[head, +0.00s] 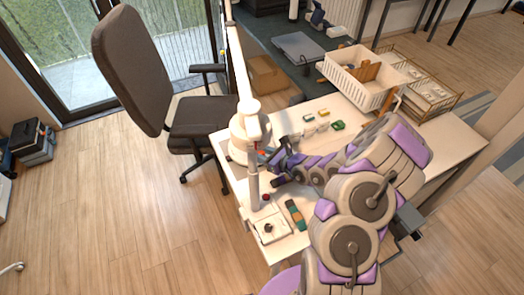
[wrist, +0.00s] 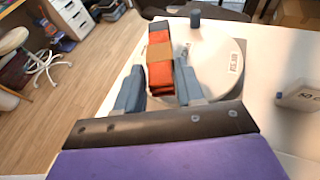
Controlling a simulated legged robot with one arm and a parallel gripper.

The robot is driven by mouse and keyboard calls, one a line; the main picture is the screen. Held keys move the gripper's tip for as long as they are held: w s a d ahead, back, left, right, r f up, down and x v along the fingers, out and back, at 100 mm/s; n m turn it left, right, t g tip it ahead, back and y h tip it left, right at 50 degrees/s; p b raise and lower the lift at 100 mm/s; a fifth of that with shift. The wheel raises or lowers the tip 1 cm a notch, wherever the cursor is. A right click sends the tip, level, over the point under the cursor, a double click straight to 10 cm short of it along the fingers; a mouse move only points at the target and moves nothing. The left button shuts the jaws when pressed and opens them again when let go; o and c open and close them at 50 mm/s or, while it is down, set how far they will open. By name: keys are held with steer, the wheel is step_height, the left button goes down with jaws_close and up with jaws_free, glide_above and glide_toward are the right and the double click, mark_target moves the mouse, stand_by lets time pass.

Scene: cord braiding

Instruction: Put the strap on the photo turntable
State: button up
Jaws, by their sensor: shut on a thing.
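The strap (wrist: 160,61) is a folded orange-red bundle with a brown band around it. My gripper (wrist: 158,88) is shut on it, with one grey finger on each side. The photo turntable (wrist: 212,60) is a round white disc with a small label, just beyond and to the right of the strap in the wrist view. The strap overlaps its left edge in that view; I cannot tell whether they touch. In the head view the turntable (head: 237,150) is at the table's left edge, partly behind a white post. My gripper (head: 277,163) is close beside it there.
A white post and arm (head: 252,170) rise beside the turntable. A green and orange item (head: 295,214) lies on the white table (head: 450,142). Small coloured pieces lie further back. A white basket (head: 345,88) and wire rack (head: 438,98) stand at the back. An office chair (head: 135,65) is left.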

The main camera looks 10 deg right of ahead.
steer(key=w, duration=0.2)
steer(key=w+a, duration=0.1)
steer(key=shift+w+f, duration=0.2)
steer(key=shift+f, duration=0.05)
steer(key=w+d, duration=0.1)
steer(key=w+d+b, duration=0.1)
steer(key=d, duration=0.1)
steer(key=shift+f, duration=0.35)
steer(key=f, duration=0.1)
steer(key=a+f+b, duration=0.1)
steer(key=f, duration=0.1)
steer(key=shift+s+a+r, duration=0.1)
steer(key=shift+a+r, duration=0.05)
steer(key=shift+a, duration=0.45)
steer(key=o, duration=1)
steer(key=shift+d, duration=0.55)
steer(key=shift+o, duration=0.2)
steer(key=shift+d, duration=0.35)
steer(key=shift+s+a, duration=0.1)
steer(key=shift+a, duration=0.1)
steer(key=shift+s+r, duration=0.15)
steer(key=shift+s, duration=0.1)
steer(key=p+v, duration=0.2)
steer(key=v, duration=0.9)
steer(key=shift+p, duration=0.35)
